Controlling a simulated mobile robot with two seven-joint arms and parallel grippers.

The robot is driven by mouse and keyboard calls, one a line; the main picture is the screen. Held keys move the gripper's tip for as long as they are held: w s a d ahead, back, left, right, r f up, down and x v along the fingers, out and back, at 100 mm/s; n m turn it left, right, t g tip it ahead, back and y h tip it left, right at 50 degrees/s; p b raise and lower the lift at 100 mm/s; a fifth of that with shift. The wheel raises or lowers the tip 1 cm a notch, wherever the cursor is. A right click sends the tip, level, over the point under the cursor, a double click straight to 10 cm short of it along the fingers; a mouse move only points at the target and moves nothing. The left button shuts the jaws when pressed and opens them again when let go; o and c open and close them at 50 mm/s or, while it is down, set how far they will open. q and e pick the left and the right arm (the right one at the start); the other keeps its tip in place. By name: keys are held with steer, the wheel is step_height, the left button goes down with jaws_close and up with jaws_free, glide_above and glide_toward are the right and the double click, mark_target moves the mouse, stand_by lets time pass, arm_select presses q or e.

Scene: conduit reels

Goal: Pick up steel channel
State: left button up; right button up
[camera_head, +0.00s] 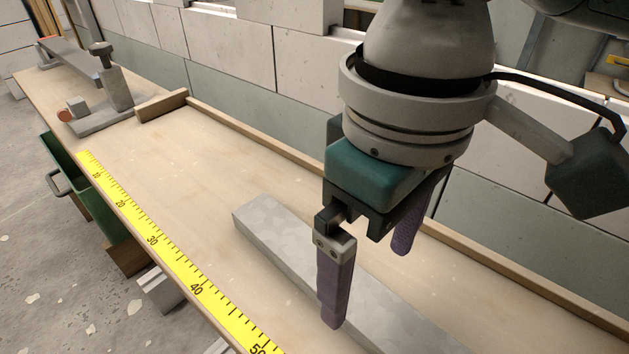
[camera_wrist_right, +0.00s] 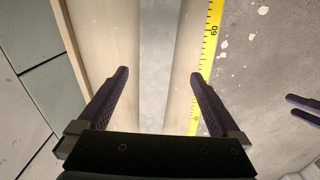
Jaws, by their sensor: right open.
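The steel channel (camera_head: 277,235) is a long grey metal bar lying flat on the wooden bench. My right gripper (camera_head: 368,285) is open above it in the head view, one purple finger partly hiding the bar. In the right wrist view the channel (camera_wrist_right: 154,60) runs lengthwise between the two spread fingers of the right gripper (camera_wrist_right: 157,80). I cannot tell how far above the bar the fingertips are. My left gripper (camera_wrist_right: 293,105) shows only as two purple fingers, slightly apart, at the right edge of the wrist view, away from the channel.
A yellow measuring tape (camera_head: 170,255) runs along the bench's front edge. A wooden strip (camera_head: 270,140) edges the back, before a block wall (camera_head: 229,50). A clamp-like metal tool (camera_head: 115,90) stands at the far left end. A green drawer (camera_head: 90,195) hangs below the front.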

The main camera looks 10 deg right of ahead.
mark_target(357, 294)
steer(key=f+b, duration=0.2)
steer(key=f, duration=0.1)
steer(key=w+f+b, duration=0.1)
steer(key=f+b, duration=0.2)
steer(key=shift+w+f, duration=0.2)
steer(key=shift+f, duration=0.05)
steer(key=shift+r, duration=0.1)
steer(key=shift+c, duration=1.3)
steer(key=c, duration=1.1)
jaws_close()
